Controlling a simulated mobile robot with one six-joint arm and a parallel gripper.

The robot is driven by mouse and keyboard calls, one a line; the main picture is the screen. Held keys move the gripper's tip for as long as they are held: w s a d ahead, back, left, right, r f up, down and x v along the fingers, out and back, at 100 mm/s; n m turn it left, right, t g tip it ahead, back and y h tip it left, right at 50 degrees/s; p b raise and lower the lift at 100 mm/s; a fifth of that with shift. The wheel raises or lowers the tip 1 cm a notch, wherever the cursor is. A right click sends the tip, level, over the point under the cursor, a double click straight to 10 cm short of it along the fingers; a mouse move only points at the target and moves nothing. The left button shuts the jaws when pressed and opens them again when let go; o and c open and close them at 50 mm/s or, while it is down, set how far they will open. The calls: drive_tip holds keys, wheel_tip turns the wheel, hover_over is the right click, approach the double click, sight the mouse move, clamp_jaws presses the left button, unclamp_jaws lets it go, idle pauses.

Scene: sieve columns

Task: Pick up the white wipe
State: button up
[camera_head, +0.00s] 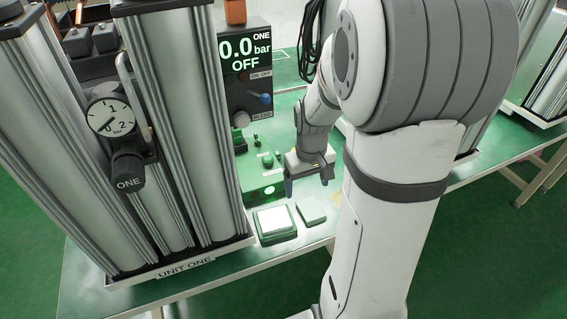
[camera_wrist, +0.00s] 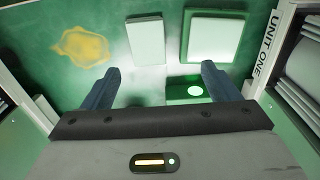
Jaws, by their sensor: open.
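The white wipe (camera_head: 273,219) looks like a flat white square on a slightly larger green-edged holder on the bench, in front of the green box. In the wrist view the white square (camera_wrist: 213,36) lies at upper right, beyond my right-hand finger. My gripper (camera_head: 308,181) points down above the bench, behind and to the right of the wipe. In the wrist view my gripper (camera_wrist: 160,73) has its two fingers wide apart with nothing between them. It is apart from the wipe.
A pale green flat block (camera_head: 312,210) lies right of the wipe. A yellow stain (camera_wrist: 80,46) marks the bench in the wrist view. The UNIT ONE columns (camera_head: 190,130) stand close on the left, with a gauge (camera_head: 111,118). A green box (camera_head: 262,188) stands behind the wipe.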

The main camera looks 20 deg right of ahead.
hover_over(311, 208)
wheel_tip(311, 208, down, 4)
drive_tip(key=shift+f, duration=0.1)
wheel_tip(311, 208, down, 7)
drive_tip(key=shift+f+b, duration=0.2)
drive_tip(key=shift+b, duration=0.15)
drive_tip(key=shift+c, duration=0.4)
drive_tip(key=c, duration=1)
wheel_tip(311, 208, up, 10)
drive_tip(key=shift+r+p, duration=0.1)
drive_tip(key=shift+p, duration=0.3)
drive_tip(key=shift+c, duration=0.2)
